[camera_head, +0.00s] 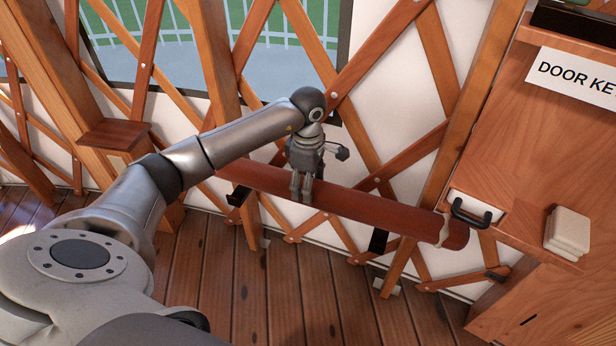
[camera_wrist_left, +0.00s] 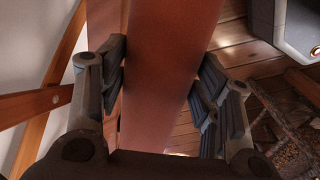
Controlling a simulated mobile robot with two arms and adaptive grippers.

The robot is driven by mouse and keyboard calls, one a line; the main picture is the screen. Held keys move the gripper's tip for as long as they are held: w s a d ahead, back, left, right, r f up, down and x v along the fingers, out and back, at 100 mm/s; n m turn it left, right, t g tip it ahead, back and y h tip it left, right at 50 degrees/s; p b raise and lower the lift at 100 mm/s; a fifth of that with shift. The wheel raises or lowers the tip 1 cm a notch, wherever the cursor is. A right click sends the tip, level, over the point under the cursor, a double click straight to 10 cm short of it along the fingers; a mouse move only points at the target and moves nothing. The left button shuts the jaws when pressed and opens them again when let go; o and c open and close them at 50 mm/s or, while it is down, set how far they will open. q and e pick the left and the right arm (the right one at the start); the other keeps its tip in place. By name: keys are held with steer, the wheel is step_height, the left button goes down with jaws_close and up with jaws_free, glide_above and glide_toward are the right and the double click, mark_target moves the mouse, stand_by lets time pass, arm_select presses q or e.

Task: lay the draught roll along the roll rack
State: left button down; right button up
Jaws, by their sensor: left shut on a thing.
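The draught roll (camera_head: 365,206) is a long red-brown cylinder with a pale tie near its right end. It lies lengthwise in front of the lattice wall, sloping down to the right in the head view. My left gripper (camera_head: 302,188) comes from above and is shut on the roll near its middle. In the left wrist view the roll (camera_wrist_left: 168,75) runs between the fingers (camera_wrist_left: 165,95). The roll rack shows as two black brackets, one on the left (camera_head: 238,194) and one on the right (camera_head: 378,240), just below the roll. I cannot tell if the roll touches them. My right gripper is out of view.
A wooden cabinet (camera_head: 500,130) with a lettered sign (camera_head: 580,80), a black-handled drawer (camera_head: 474,211) and a stack of pale tiles (camera_head: 568,231) stands close to the roll's right end. A small wooden shelf (camera_head: 113,135) is at left. The plank floor (camera_head: 290,290) below is clear.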

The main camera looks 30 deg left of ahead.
arm_select(q)
steer(key=shift+f, duration=1.55)
steer(key=shift+w+f, duration=0.1)
steer(key=shift+f, duration=0.1)
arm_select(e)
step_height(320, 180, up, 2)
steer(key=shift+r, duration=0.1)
arm_select(q)
steer(key=shift+b, duration=0.3)
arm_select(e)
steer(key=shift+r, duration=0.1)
arm_select(q)
steer(key=shift+c, duration=2.2)
jaws_free()
steer(key=shift+f, duration=0.15)
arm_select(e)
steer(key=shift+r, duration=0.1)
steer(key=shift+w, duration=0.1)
arm_select(q)
step_height(320, 180, up, 12)
steer(key=shift+r+p, duration=0.1)
steer(key=shift+p, duration=0.8)
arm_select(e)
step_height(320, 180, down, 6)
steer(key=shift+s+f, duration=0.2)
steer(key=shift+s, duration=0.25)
